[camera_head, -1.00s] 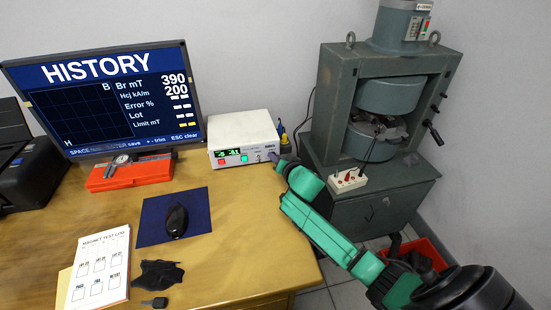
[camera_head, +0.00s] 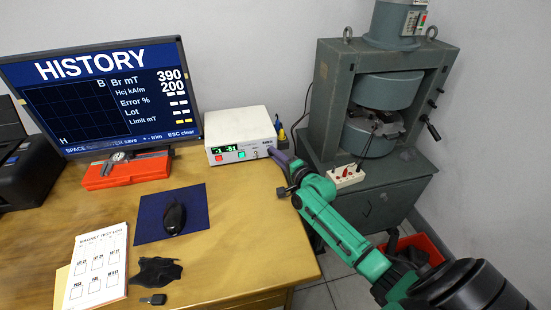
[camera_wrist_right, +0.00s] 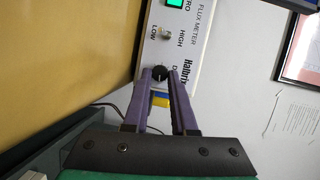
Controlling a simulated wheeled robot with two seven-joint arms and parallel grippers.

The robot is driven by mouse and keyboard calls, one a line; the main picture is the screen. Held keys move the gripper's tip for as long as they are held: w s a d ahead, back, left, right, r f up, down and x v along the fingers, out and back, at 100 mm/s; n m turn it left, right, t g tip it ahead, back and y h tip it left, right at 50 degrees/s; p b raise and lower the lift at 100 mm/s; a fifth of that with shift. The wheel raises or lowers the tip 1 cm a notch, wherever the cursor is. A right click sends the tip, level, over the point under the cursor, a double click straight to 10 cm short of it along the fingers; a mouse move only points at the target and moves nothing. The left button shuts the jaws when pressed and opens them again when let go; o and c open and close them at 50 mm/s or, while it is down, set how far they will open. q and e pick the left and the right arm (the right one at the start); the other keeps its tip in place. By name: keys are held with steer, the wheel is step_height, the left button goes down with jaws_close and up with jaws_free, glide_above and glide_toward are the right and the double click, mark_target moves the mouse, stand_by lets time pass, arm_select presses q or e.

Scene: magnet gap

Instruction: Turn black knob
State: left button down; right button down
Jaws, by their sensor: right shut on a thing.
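The white flux meter box (camera_head: 238,125) stands on the desk, with a lit display, a red button and a green button on its front. The black knob (camera_wrist_right: 159,73) is on its front panel beside the HIGH/LOW switch (camera_wrist_right: 165,36). My right gripper (camera_wrist_right: 160,80) has its two purple fingers on either side of the knob and is shut on it. In the head view my right gripper (camera_head: 275,154) reaches the front right corner of the meter and hides the knob. My left gripper is not in view.
A monitor (camera_head: 60,115) stands at the left, with an orange case (camera_head: 125,173) before it. A mouse (camera_head: 174,217) lies on a blue pad. A large grey magnet press (camera_head: 330,95) and a white power strip (camera_head: 346,176) are at the right.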

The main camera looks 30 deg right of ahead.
steer(key=shift+f+m+t+b, duration=0.15)
steer(key=shift+m+t+b, duration=0.15)
steer(key=shift+m+b, duration=0.3)
steer(key=c, duration=0.7)
jaws_free()
steer(key=s, duration=0.4)
steer(key=s+d, duration=0.1)
steer(key=s, duration=0.4)
steer(key=s+d, duration=0.1)
steer(key=s, duration=0.4)
steer(key=shift+s+r+p, duration=0.2)
steer(key=shift+r+p, duration=0.05)
steer(key=shift+p, duration=0.1)
